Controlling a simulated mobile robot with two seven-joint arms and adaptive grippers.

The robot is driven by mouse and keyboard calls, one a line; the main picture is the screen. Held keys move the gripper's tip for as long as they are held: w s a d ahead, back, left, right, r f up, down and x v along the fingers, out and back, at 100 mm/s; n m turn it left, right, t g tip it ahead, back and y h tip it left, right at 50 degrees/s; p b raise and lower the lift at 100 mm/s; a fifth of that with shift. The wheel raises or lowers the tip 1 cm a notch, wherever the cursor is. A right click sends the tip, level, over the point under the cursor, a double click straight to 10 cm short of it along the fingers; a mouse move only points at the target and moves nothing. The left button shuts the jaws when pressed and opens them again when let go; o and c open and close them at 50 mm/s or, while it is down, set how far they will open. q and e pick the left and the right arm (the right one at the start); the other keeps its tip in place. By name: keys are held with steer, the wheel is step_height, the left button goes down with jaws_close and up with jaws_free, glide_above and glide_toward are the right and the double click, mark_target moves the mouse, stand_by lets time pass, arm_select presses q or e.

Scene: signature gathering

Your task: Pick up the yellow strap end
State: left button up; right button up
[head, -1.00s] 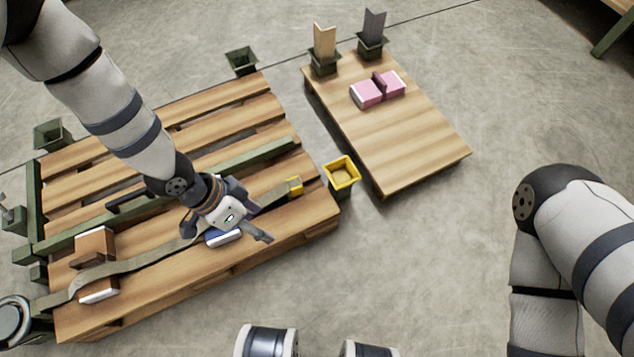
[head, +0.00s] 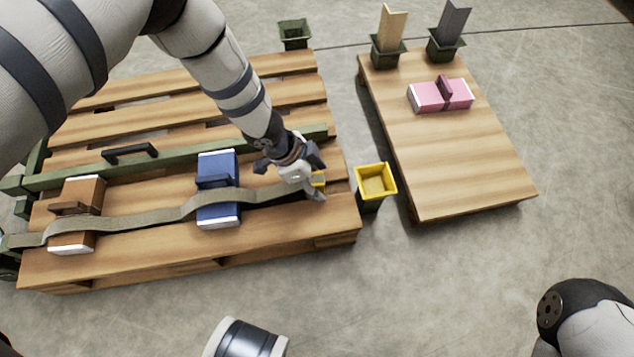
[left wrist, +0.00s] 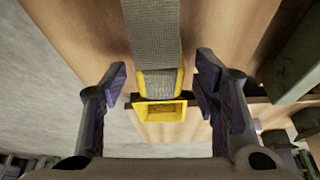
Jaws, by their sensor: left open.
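The grey-green strap (head: 150,222) lies along the near side of the pallet, over a brown case and a blue case. Its yellow end (head: 320,180) is at the pallet's right edge, partly hidden by my left gripper (head: 317,182). My left gripper (left wrist: 162,78) is open there, with one finger on each side of the strap end and gaps between. My right gripper is out of view.
The brown case (head: 80,196) and blue case (head: 216,160) sit on the slatted pallet (head: 250,250). A yellow-rimmed bin (head: 375,180) stands right of the pallet. Beyond it is a low wooden table (head: 460,170) with a pink case (head: 440,96). The near floor is mostly clear.

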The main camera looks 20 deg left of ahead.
arm_select(q)
steer(key=c, duration=1.3)
